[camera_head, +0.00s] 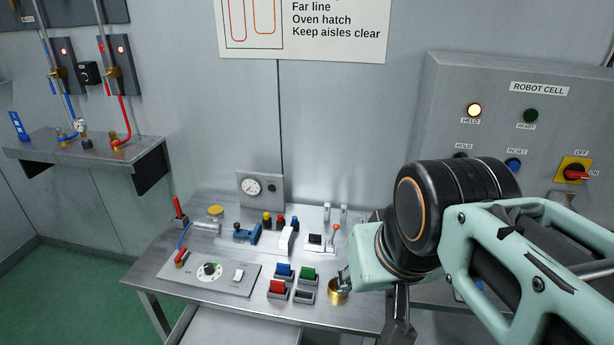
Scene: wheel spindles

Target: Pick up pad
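I cannot tell for certain which thing is the pad. A small flat yellow disc (215,211) lies at the back left of the steel bench (185,255), and it may be the pad. My arm comes in from the right, and its pale green wrist hangs over the bench's right side. My gripper (398,318) is mostly hidden behind and below the wrist; only dark parts show near the bench's front right. Its fingertips cannot be made out, nor whether it holds anything. It is well to the right of the yellow disc.
Blue, green and red blocks (278,288) sit at the bench's front, beside a brass cup (337,292) close to my wrist. A control plate (212,272) lies front left. A gauge box (260,189) stands at the back. The robot cell cabinet (440,110) is behind my arm.

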